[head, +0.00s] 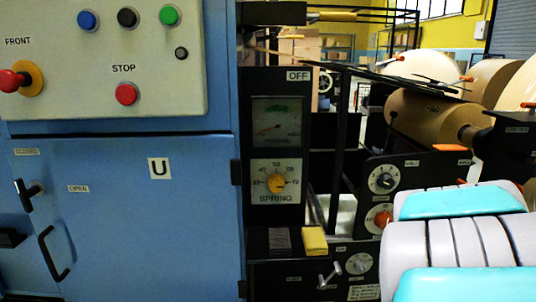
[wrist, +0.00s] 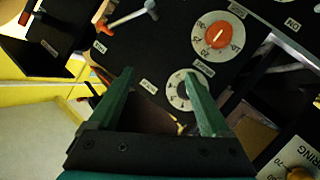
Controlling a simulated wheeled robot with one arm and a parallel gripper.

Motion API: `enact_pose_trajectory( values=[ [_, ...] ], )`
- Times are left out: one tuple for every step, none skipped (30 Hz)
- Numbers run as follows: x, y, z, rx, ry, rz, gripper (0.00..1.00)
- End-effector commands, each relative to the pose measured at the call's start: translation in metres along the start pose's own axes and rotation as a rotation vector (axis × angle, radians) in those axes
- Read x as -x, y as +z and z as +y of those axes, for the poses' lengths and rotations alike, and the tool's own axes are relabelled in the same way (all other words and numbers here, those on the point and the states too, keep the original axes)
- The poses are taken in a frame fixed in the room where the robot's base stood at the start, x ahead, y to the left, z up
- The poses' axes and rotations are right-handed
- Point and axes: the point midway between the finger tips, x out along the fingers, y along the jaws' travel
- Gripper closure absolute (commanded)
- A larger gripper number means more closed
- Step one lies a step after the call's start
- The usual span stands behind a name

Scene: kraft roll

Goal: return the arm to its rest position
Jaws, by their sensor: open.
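My gripper (wrist: 157,72) shows in the wrist view with its two green fingers apart and nothing between them in its hold. Behind the fingers is a black panel with an orange dial (wrist: 217,38) above the right fingertip. A white-faced dial (wrist: 187,92) is partly hidden by the right finger. Neither finger visibly grips a dial. In the head view, white and teal links of my arm (head: 460,285) fill the lower right. My gripper cannot be made out there.
The machine's black panel carries an orange dial (head: 383,218), a white-faced dial (head: 384,180) and a T-handle (head: 330,272). A yellow block (head: 313,241) sits beside it. A blue cabinet (head: 120,215) stands left. Brown paper rolls (head: 425,115) lie behind my arm.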

Motion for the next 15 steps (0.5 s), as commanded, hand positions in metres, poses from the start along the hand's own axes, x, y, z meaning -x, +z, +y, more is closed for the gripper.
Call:
enact_pose_trajectory(
  values=[
    [0.010, 0.002, -0.005, -0.040, -0.010, -0.051, 0.18],
    [0.016, 0.008, -0.010, -0.063, -0.019, -0.093, 0.18],
    [0.025, 0.016, -0.016, -0.094, -0.031, -0.145, 0.18],
    [0.032, 0.020, -0.022, -0.119, -0.044, -0.182, 0.18],
    [0.040, 0.025, -0.029, -0.142, -0.059, -0.222, 0.18],
    [0.051, 0.032, -0.039, -0.172, -0.082, -0.276, 0.18],
    [0.060, 0.037, -0.047, -0.193, -0.103, -0.316, 0.18],
    [0.069, 0.042, -0.057, -0.214, -0.126, -0.356, 0.18],
    [0.083, 0.049, -0.070, -0.239, -0.160, -0.411, 0.18],
    [0.094, 0.055, -0.080, -0.253, -0.186, -0.455, 0.18],
    [0.107, 0.059, -0.090, -0.265, -0.214, -0.496, 0.18],
    [0.125, 0.067, -0.103, -0.275, -0.253, -0.553, 0.18],
    [0.141, 0.074, -0.114, -0.277, -0.283, -0.602, 0.18],
    [0.157, 0.082, -0.123, -0.274, -0.311, -0.649, 0.18],
    [0.179, 0.092, -0.134, -0.265, -0.349, -0.712, 0.18]
  ],
)
